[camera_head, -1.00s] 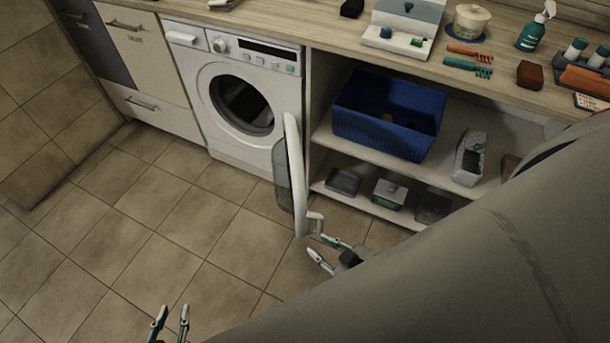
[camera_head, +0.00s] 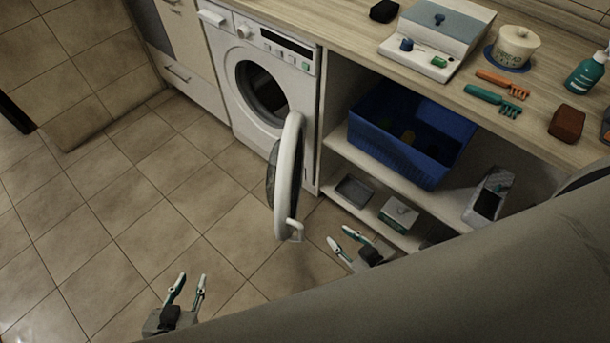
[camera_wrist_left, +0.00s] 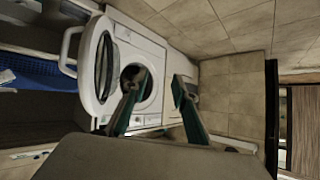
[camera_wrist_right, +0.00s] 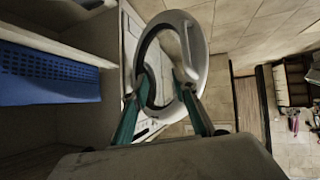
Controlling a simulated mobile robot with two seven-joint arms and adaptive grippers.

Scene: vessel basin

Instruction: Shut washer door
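The white washer (camera_head: 265,85) stands under the counter, with a dark round opening. Its door (camera_head: 287,168) is swung wide open, hinged at the right side and sticking out into the room, with a handle (camera_head: 294,232) at its free edge. The door also shows in the left wrist view (camera_wrist_left: 88,68) and close up in the right wrist view (camera_wrist_right: 199,44). My right gripper (camera_head: 345,238) is open and empty, just right of the door handle and apart from it. My left gripper (camera_head: 188,284) is open and empty above the floor, left of the door and nearer to me.
The counter (camera_head: 345,40) above carries combs, a jar and a bottle. The tiled floor (camera_head: 150,200) left of the door is clear.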

